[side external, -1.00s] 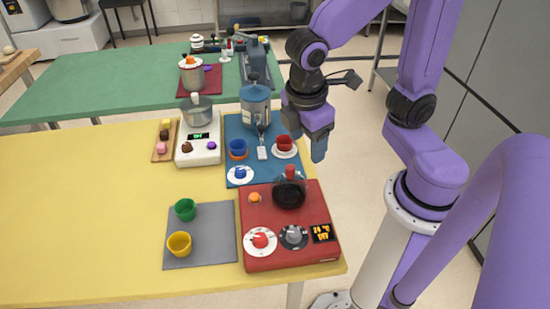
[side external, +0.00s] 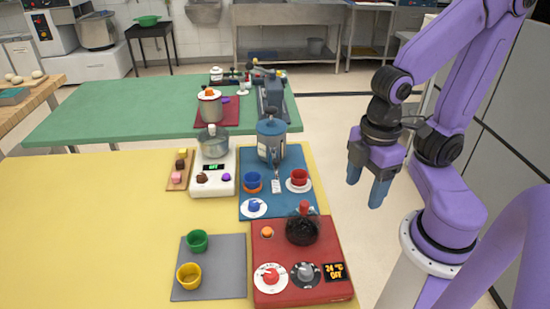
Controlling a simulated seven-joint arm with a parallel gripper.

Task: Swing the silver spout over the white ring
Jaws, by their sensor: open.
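The blue-grey dispenser (side external: 271,141) stands at the back of the blue mat on the yellow table. Its silver spout (side external: 275,168) is small and points forward; its exact direction is hard to tell. A red cup (side external: 299,176) sits on the white ring (side external: 299,187) at right, and a blue cup (side external: 252,179) sits on an orange ring (side external: 252,188) at left. The spout appears between the two cups, not clearly over either. My gripper (side external: 367,185) is open and empty, off to the right of the red cup and apart from everything.
A white dial with a blue knob (side external: 254,207) lies in front of the cups. A red hotplate (side external: 298,258) bears a dark glass pot (side external: 302,229). A white scale (side external: 213,173) with a pot stands left of the dispenser. The space around my gripper is clear.

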